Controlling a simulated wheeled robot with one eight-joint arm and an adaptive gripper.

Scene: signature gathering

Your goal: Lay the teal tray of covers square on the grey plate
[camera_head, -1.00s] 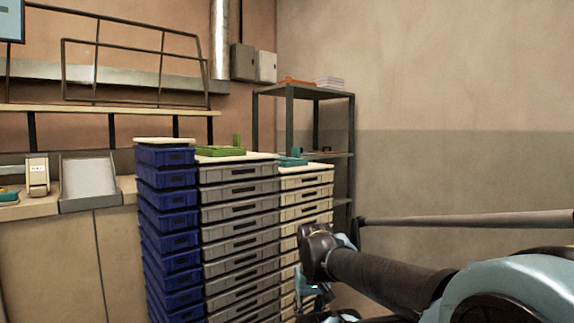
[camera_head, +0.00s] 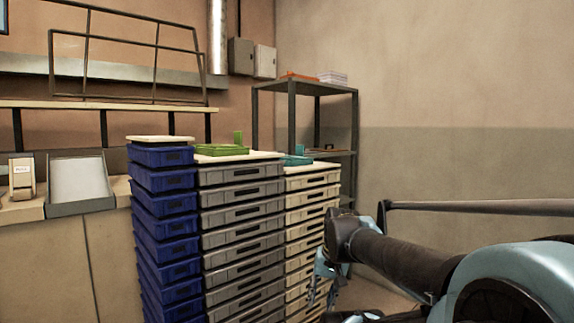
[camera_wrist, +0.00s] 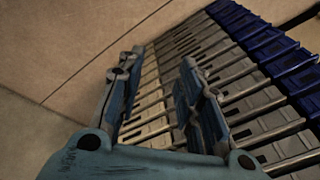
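A small teal object (camera_head: 297,160), perhaps the teal tray, sits on top of the cream drawer stack in the head view; it is too small to tell whether covers lie in it. A grey-rimmed pale panel (camera_head: 80,181) stands tilted on the counter at left; I cannot tell whether it is the grey plate. My gripper (camera_head: 322,286) hangs in front of the cream stack, below the teal object and apart from it. In the wrist view my gripper (camera_wrist: 160,95) has its two fingers spread with nothing between them.
Blue (camera_head: 166,210), grey (camera_head: 243,215) and cream (camera_head: 311,207) drawer stacks stand side by side. A green tray (camera_head: 221,150) lies on the grey stack. A dark shelf rack (camera_head: 291,115) stands behind. A small dispenser (camera_head: 22,178) stands on the left counter.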

